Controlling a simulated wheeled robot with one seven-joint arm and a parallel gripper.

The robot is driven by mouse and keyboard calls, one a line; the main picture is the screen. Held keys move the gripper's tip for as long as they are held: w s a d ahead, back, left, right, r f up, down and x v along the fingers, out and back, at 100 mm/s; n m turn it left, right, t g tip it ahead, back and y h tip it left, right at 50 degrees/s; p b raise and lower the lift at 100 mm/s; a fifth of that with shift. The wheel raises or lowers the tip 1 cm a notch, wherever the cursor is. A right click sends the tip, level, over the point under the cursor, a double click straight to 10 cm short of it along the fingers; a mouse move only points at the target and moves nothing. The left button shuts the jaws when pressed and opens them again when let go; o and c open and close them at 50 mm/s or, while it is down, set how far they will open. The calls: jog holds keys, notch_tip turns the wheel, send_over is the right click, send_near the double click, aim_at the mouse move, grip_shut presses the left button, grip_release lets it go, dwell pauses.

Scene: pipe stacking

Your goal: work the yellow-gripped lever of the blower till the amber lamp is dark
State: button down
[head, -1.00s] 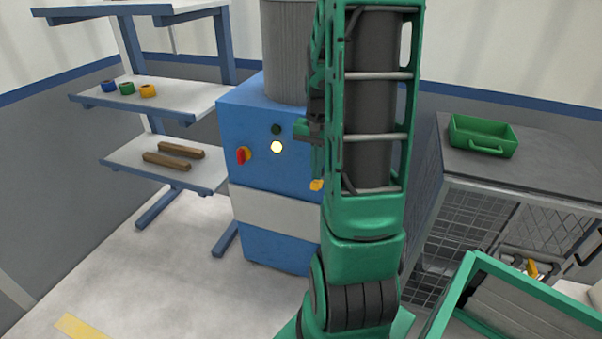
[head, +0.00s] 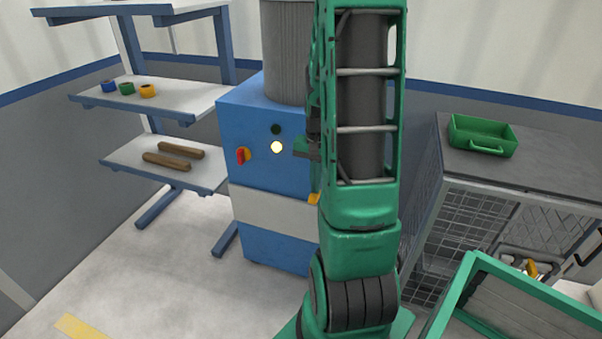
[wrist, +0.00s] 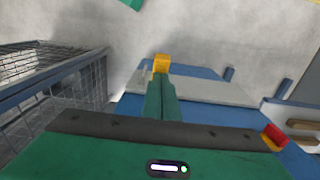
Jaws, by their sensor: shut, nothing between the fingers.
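The blue blower (head: 262,165) stands left of my arm in the head view. Its amber lamp (head: 276,147) is lit, with a dark green button or lamp (head: 276,129) above it. The lever's yellow grip (head: 314,198) shows beside my arm; the rest of the lever is mostly hidden. In the wrist view the yellow grip (wrist: 161,64) lies just beyond the fingertips. My gripper (head: 301,148) is in front of the blower, above the grip in the picture. Its fingers (wrist: 161,85) are together and empty. I cannot tell whether they touch the lever.
A red-and-yellow knob (head: 243,155) is on the blower's front. A shelf (head: 190,95) with tape rolls and bars stands at left. A mesh cage (head: 475,215) with a green tray (head: 482,136) stands at right. A green-rimmed box (head: 462,285) is at lower right.

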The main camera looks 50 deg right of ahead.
notch_tip(320, 180, down, 4)
jog(key=shift+f, duration=0.1)
jog(key=shift+r, duration=4.7)
jog(key=shift+f, duration=0.1)
jog(key=shift+f, duration=4.55)
notch_tip(320, 180, up, 9)
jog(key=shift+r, duration=0.2)
jog(key=shift+f, duration=0.1)
jog(key=shift+f, duration=4.65)
jog(key=shift+r, duration=4.75)
